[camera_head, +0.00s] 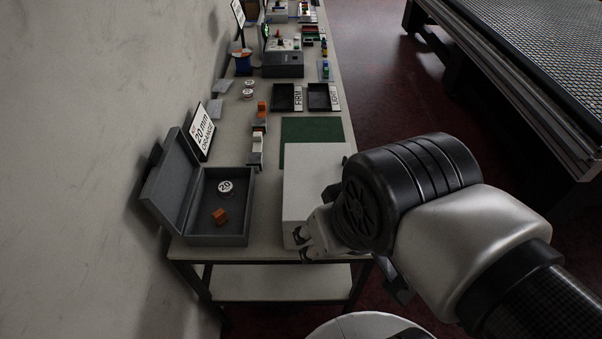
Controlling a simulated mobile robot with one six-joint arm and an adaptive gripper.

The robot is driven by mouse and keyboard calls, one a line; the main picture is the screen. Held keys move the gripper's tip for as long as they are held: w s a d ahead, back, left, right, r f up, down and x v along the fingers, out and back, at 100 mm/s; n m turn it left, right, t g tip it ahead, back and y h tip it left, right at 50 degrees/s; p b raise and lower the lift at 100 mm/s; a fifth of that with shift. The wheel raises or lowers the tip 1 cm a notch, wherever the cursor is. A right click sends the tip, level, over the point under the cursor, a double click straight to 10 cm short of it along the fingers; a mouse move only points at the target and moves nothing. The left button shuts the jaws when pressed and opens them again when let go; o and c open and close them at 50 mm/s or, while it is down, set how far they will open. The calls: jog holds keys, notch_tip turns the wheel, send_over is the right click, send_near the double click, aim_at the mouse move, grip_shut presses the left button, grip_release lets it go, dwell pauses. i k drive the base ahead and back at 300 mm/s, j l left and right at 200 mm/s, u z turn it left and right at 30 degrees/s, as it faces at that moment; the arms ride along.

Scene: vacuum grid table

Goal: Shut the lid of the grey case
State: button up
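The grey case (246,206) sits at the near left end of the table, against the wall. Its lid (172,186) stands open, tilted up and back toward the wall on the left. Inside the case lie an orange block (219,216) and a round white piece marked 20 (225,186). My gripper (306,238) is to the right of the case, apart from it, over the near part of a white box. My own wrist hides part of the gripper, and whether its fingers are open or shut does not show clearly.
The white box (306,175) stands right of the case, with a green mat (310,130) behind it. Two black trays (287,97) and small blocks lie farther back. A narrow strip of table is clear between case and box.

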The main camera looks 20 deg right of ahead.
aim_at(171, 174)
jog(key=i+j+z, duration=0.5)
jog(key=i+j, duration=0.15)
jog(key=j, duration=0.25)
